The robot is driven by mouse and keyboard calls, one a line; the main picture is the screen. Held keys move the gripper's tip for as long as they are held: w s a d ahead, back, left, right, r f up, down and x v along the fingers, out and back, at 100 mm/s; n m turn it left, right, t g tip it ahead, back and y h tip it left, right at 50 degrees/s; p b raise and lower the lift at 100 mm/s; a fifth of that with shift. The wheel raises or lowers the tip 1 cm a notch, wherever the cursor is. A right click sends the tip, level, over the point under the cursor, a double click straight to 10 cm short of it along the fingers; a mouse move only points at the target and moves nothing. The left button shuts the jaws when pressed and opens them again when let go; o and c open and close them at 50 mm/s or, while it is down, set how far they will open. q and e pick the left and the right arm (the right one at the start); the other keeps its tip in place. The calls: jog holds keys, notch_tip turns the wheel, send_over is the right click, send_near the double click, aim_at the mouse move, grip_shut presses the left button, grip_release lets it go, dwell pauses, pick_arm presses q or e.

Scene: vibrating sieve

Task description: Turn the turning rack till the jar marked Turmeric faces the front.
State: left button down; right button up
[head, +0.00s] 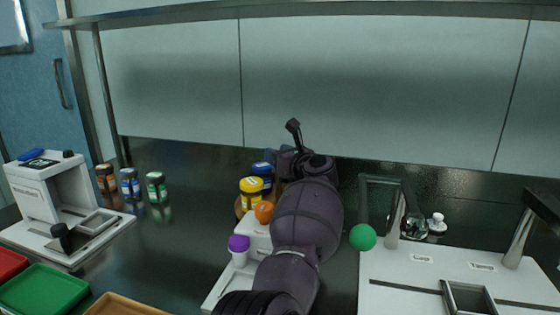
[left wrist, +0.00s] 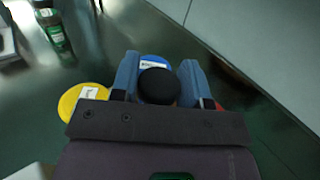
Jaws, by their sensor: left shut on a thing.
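The turning rack (head: 239,208) is a round wooden-coloured base behind my left arm. A yellow-lidded jar (head: 251,186) and blue-lidded jars (head: 262,169) stand on it. My left gripper (head: 288,160) is over the rack, and my arm hides much of it. In the left wrist view the gripper (left wrist: 160,82) has its fingers on both sides of a round black knob (left wrist: 158,86) and is shut on it. A blue lid (left wrist: 154,62), a yellow lid (left wrist: 82,100) and a bit of red (left wrist: 219,106) surround it. The labels are too small to read, so I cannot tell which jar is Turmeric. My right gripper is not in view.
Several jars (head: 130,184) stand on the dark counter at left, by a white machine (head: 35,190). Wall panels stand behind.

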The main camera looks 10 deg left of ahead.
pick_arm(q)
jog(key=shift+r+n+g+y+b, duration=0.2)
jog(key=shift+n+g+y+b, duration=0.2)
jog(key=shift+g+b, duration=0.1)
jog(key=c, duration=0.8)
grip_release()
jog(key=shift+o, duration=0.6)
jog(key=shift+f, duration=0.15)
